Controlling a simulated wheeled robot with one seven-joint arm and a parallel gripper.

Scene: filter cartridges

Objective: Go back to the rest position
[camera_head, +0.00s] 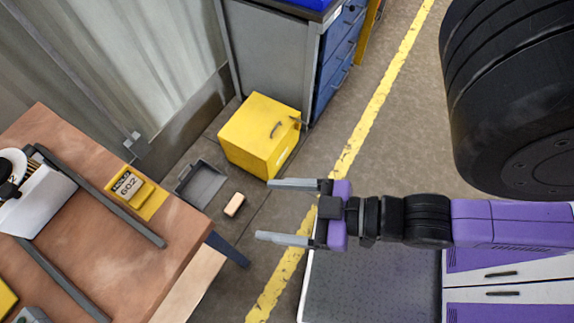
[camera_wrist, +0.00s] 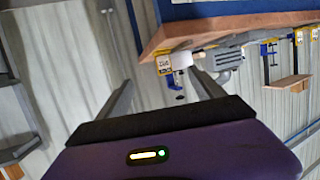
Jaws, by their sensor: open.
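My gripper (camera_head: 290,211) is open and empty. In the head view it reaches left from the purple and black arm, over the floor to the right of the wooden workbench (camera_head: 190,228). Its two grey fingers are well apart, with nothing between them. In the wrist view my gripper (camera_wrist: 158,98) shows from behind, its two fingers spread on either side. The bench top (camera_wrist: 215,25) appears tilted at the upper right of that view. No filter cartridge can be made out for certain.
A yellow box (camera_head: 258,138), a grey tray (camera_head: 201,184) and a small tan block (camera_head: 234,205) are on the floor beyond the bench. A yellow holder marked 602 (camera_head: 136,190) and a grey rail (camera_head: 105,200) are on the bench. A blue drawer cabinet (camera_head: 335,65) stands behind.

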